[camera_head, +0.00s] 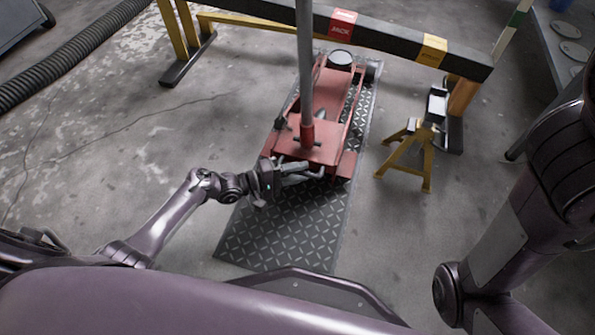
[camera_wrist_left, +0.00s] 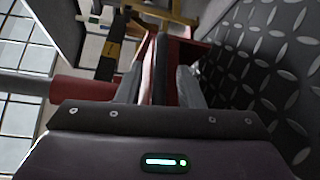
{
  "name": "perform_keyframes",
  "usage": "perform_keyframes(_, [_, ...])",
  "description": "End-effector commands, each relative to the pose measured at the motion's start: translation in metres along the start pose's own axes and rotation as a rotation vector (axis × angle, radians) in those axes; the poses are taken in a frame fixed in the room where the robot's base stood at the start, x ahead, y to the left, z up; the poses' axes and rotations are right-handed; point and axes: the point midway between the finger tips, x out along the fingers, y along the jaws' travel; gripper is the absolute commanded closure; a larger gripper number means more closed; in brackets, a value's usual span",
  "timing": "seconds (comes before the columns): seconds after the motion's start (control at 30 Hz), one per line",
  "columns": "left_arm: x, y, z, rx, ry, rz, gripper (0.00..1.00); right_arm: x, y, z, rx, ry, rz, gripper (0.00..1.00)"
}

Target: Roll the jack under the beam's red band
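The red floor jack (camera_head: 322,105) stands on a dark diamond plate (camera_head: 285,230), with its grey handle (camera_head: 305,70) upright. Its round pad (camera_head: 340,58) shows just on the near side of the beam (camera_head: 385,38) in the head view, a little below the beam's red band (camera_head: 343,24). My left gripper (camera_head: 298,172) is at the jack's near end. The contact is partly hidden. My right arm shows at the right, its gripper out of view.
A yellow axle stand (camera_head: 410,150) stands right of the plate, close to the beam's right leg (camera_head: 460,98). The beam also carries a yellow band (camera_head: 432,50). A ribbed hose (camera_head: 70,55) lies at the upper left. The floor left of the plate is clear.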

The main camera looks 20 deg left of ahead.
Motion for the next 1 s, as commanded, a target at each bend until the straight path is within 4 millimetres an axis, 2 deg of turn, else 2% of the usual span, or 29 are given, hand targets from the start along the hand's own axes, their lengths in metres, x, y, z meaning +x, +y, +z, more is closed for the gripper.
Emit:
perform_keyframes(0.17, [-0.013,0.002,0.0,-0.001,0.001,-0.002,0.66,0.008,0.001,0.003,-0.002,-0.002,-0.005,0.64])
perform_keyframes(0.4, [-0.054,0.003,0.0,-0.001,0.002,-0.004,0.66,0.027,0.003,0.009,-0.004,-0.003,-0.005,0.64])
perform_keyframes(0.53, [-0.071,0.001,0.0,-0.001,0.0,-0.003,0.66,0.031,0.004,0.01,-0.004,-0.003,-0.004,0.64])
perform_keyframes(0.7, [-0.079,0.0,0.0,0.0,0.0,-0.001,0.66,0.033,0.005,0.009,-0.002,-0.001,0.0,0.64])
perform_keyframes(1.0, [-0.078,-0.001,0.0,0.0,0.0,0.0,0.66,0.033,0.006,0.009,0.0,0.002,0.008,0.64])
